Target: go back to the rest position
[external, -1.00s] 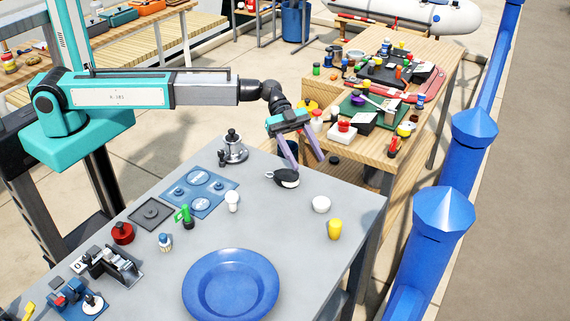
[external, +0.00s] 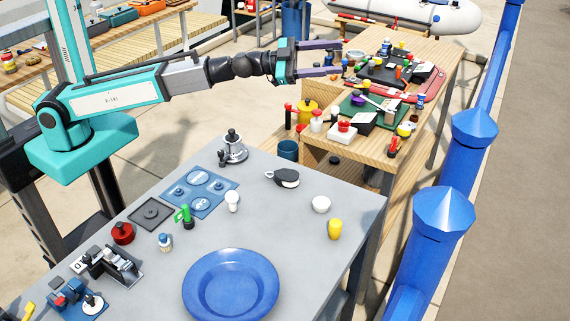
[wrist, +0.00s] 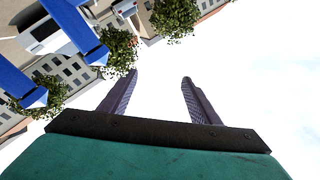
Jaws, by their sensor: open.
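My gripper (external: 322,60) is open and empty, held level in the air above the near end of the wooden bench, pointing right. In the wrist view its two purple fingers (wrist: 160,97) stand apart with only sky between them. My arm reaches out nearly straight from its teal base.
The wooden bench (external: 440,100) is crowded. Blue posts (external: 444,215) line the right side. The air around my gripper looks clear.

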